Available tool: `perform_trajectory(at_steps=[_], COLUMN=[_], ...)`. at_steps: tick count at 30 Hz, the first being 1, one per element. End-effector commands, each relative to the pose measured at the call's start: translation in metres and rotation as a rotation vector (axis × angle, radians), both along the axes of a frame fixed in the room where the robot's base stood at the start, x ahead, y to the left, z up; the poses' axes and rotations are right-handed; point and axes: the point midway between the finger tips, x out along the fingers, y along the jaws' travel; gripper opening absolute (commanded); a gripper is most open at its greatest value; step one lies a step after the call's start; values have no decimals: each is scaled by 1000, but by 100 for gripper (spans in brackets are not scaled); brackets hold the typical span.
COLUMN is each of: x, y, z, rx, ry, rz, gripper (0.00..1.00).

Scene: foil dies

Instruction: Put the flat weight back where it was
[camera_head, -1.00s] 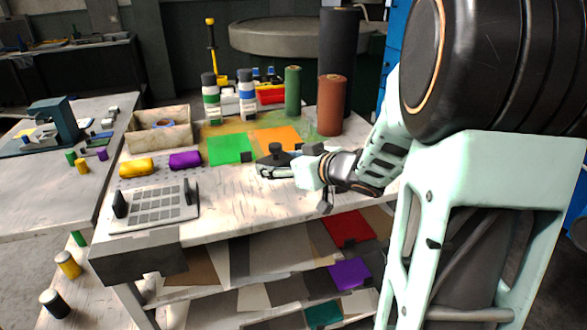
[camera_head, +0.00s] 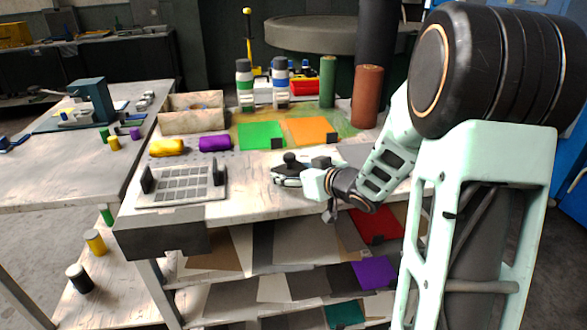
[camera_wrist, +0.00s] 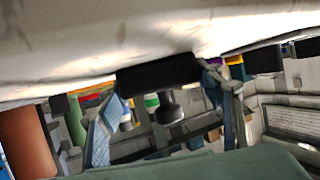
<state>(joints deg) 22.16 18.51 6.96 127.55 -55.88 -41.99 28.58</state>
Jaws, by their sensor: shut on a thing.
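The flat weight (camera_head: 291,166) is dark, with a round knob on top. In the head view it is in my gripper (camera_head: 287,178), over the front middle of the white bench. The fingers are shut on it; whether it touches the bench cannot be told. In the wrist view, which looks upside down, a black block (camera_wrist: 158,73) with a knob below it shows between the fingers (camera_wrist: 165,100). A green sheet (camera_head: 258,133) and an orange sheet (camera_head: 304,128) lie behind, each with a small dark block at its front right corner.
A slotted grey plate with black uprights (camera_head: 185,184) is at the left front. Yellow (camera_head: 167,147) and purple (camera_head: 215,143) rolls lie behind it. A brown roll (camera_head: 367,97) and a green roll (camera_head: 327,82) stand at the back right. Shelves with coloured sheets are below.

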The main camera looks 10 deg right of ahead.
Motion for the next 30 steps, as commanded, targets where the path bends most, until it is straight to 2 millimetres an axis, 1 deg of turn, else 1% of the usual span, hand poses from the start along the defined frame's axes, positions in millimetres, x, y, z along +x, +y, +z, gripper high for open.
perform_trajectory(at_steps=[1, 9, 10, 14, 22, 25, 28, 30], x=[2, 2, 0, 0, 0, 0, -11, -22], y=[0, 0, 0, 0, 0, 0, -6, -11], z=[6, 2, -1, -1, -1, 4, 9, 15], rx=[2, 1, 0, 0, 0, 0, 0, 0], ry=[-11, -10, -1, -1, -1, -1, 0, -1], rz=[1, 1, 0, 0, 0, -1, -3, -4], gripper=[3, 3, 63, 77, 78, 78, 78, 78])
